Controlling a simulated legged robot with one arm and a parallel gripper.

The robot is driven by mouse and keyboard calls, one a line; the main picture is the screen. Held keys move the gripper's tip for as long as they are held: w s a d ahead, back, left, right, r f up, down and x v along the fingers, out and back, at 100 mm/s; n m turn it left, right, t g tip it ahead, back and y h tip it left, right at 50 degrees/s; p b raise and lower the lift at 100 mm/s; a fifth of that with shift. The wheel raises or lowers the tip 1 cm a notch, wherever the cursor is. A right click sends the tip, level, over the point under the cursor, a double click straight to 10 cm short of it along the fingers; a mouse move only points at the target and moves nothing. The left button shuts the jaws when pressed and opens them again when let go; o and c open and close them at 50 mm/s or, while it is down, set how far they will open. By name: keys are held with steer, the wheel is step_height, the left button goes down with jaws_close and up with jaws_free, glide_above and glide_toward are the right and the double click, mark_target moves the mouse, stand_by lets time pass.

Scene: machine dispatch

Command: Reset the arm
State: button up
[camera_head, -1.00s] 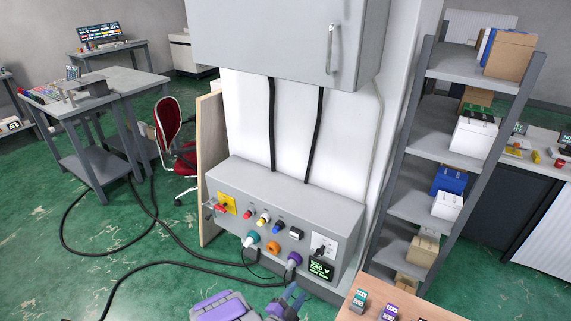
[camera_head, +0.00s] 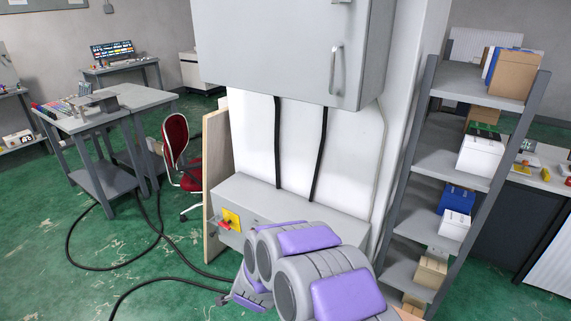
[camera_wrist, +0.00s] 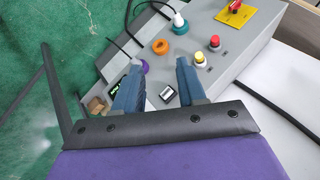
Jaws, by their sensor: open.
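My gripper (camera_wrist: 158,76) shows in the wrist view as two dark blue fingers spread apart, with nothing held between them. Beyond the fingers is the grey control box (camera_wrist: 245,45). Its purple connector (camera_wrist: 141,66) is close to the left fingertip in the picture, and a black switch (camera_wrist: 167,93) shows between the fingers. In the head view my purple and grey arm links (camera_head: 310,265) are folded in front of the control box (camera_head: 262,202), hiding most of its front. The gripper cannot be made out there.
A grey wall cabinet (camera_head: 285,50) hangs above the box. A shelf rack (camera_head: 412,165) with boxes stands right. A red chair (camera_head: 176,140) and grey table (camera_head: 110,115) stand left. Black cables (camera_head: 75,235) lie on the green floor, which is otherwise largely open at left.

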steer(key=s+d+r+n+g+y, duration=0.1)
steer(key=s+d+r+n+g, duration=0.15)
steer(key=s+r, duration=0.5)
steer(key=s+d+r+n+g+y, duration=0.2)
steer(key=s+d+r+n, duration=0.15)
steer(key=s+r, duration=0.35)
steer(key=s+d+r+n+g+h, duration=0.2)
steer(key=s+d+r, duration=0.2)
steer(key=s+d, duration=0.5)
steer(key=s+d+r+n+g+h, duration=0.2)
steer(key=s+d, duration=0.7)
steer(key=s, duration=0.7)
step_height(320, 180, up, 2)
steer(key=shift+s+n+g, duration=0.2)
steer(key=shift+n+g, duration=0.25)
steer(key=shift+n, duration=0.05)
